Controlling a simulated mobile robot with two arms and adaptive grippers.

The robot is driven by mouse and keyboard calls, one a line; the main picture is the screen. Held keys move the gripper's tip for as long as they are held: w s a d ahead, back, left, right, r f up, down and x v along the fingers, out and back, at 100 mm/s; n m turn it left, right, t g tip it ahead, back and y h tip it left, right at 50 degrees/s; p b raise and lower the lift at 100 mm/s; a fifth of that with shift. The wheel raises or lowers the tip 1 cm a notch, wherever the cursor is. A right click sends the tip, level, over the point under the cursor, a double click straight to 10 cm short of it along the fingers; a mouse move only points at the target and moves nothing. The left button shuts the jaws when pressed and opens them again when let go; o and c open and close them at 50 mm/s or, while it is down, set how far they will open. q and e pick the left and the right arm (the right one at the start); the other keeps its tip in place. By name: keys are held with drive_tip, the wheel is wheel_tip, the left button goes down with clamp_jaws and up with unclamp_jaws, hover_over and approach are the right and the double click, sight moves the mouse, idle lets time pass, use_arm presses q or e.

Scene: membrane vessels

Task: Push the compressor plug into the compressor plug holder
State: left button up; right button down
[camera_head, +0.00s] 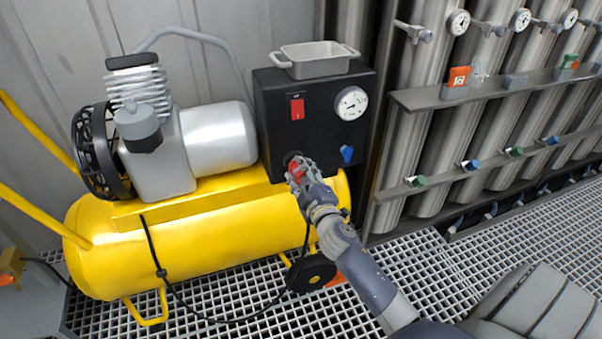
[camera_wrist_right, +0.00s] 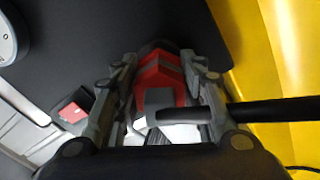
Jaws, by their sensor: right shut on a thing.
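The compressor plug, red and grey (camera_wrist_right: 160,78), sits between the two fingers of my right gripper (camera_head: 297,172), which is shut on it. The right gripper also shows in the wrist view (camera_wrist_right: 165,95). In the head view, the plug is at the lower left of the black control box (camera_head: 320,108), at a dark round socket (camera_head: 291,157) that looks like the plug holder. The plug's front end meets this dark round part; how deep it sits is hidden. A black cable (camera_wrist_right: 270,110) leaves the plug to the right. My left gripper is not in view.
The yellow compressor tank (camera_head: 190,245) lies just below and left of the gripper. The box carries a red switch (camera_head: 297,108), a gauge (camera_head: 351,103), a blue knob (camera_head: 347,153) and a grey tray (camera_head: 315,58) on top. Steel vessels (camera_head: 420,110) stand to the right.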

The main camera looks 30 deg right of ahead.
drive_tip(key=shift+w+d, duration=0.15)
drive_tip(key=shift+w, duration=0.4)
drive_tip(key=c, duration=0.9)
unclamp_jaws()
drive_tip(key=shift+c, duration=0.2)
drive_tip(key=v, duration=1.2)
